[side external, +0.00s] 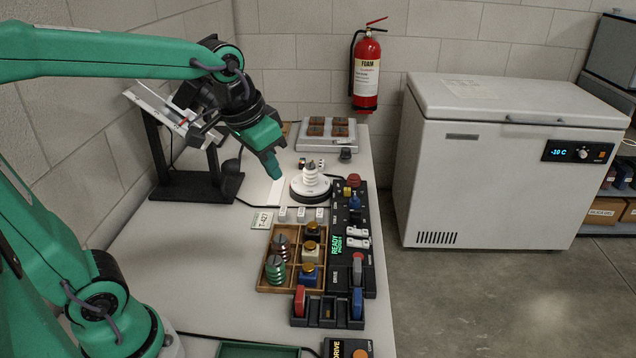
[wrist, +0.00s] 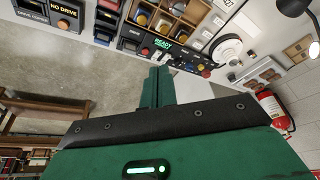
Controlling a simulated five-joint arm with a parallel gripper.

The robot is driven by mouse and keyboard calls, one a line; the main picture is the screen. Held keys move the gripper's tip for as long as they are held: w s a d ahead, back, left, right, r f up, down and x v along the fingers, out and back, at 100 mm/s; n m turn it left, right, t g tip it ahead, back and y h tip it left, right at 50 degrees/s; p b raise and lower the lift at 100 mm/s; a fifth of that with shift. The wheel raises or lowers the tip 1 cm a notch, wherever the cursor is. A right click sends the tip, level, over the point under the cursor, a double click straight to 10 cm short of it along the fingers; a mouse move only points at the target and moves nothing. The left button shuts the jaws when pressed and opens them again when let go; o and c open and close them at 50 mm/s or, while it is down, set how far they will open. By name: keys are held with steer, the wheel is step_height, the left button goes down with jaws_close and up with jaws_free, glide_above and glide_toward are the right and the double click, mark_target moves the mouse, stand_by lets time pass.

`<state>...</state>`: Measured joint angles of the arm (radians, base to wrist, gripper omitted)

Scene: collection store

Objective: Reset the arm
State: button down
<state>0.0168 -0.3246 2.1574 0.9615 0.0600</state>
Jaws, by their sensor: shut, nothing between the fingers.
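My green gripper (side external: 274,172) hangs above the white table, pointing down, left of a round white device (side external: 311,190) with a ribbed white piece and dark top on it. Its fingers are together with nothing between them. In the wrist view the shut fingers (wrist: 160,80) point up the picture toward a dark control panel. That panel (side external: 336,228) shows a lit green READY display, with a red knob at its far end. Whether the fingertips touch anything below cannot be told, but they look clear of it.
A wooden compartment tray (side external: 263,284) holds jars and ribbed pieces. Beside it are a dark rack (side external: 328,322) and an orange-button DRIVE box (side external: 348,349). A black stand (side external: 190,187) is behind my gripper. A white freezer (side external: 480,180) stands beyond the table's right edge.

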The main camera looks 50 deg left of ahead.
steer(key=s+f+t, duration=0.1)
steer(key=s+f, duration=0.1)
steer(key=s, duration=0.8)
steer(key=shift+a+f+n+t, duration=0.2)
steer(key=shift+a+n+t, duration=0.1)
steer(key=shift+n, duration=0.1)
